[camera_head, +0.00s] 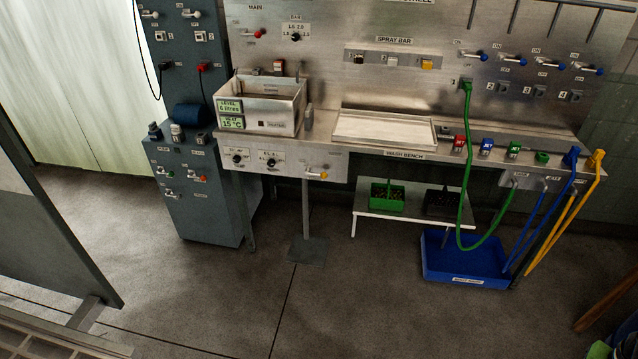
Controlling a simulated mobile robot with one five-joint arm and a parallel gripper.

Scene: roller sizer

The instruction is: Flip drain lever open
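Two black knobs (255,160) are on the same panel, left of the lever. My gripper is not in view.
Right of the tank lies a shallow tray (385,129) on the wash bench. A grey cabinet (205,205) with small levers stands left. A low shelf (412,207), a blue bin (465,275) and a green hose (466,180) are right. The floor in front (230,285) is clear.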

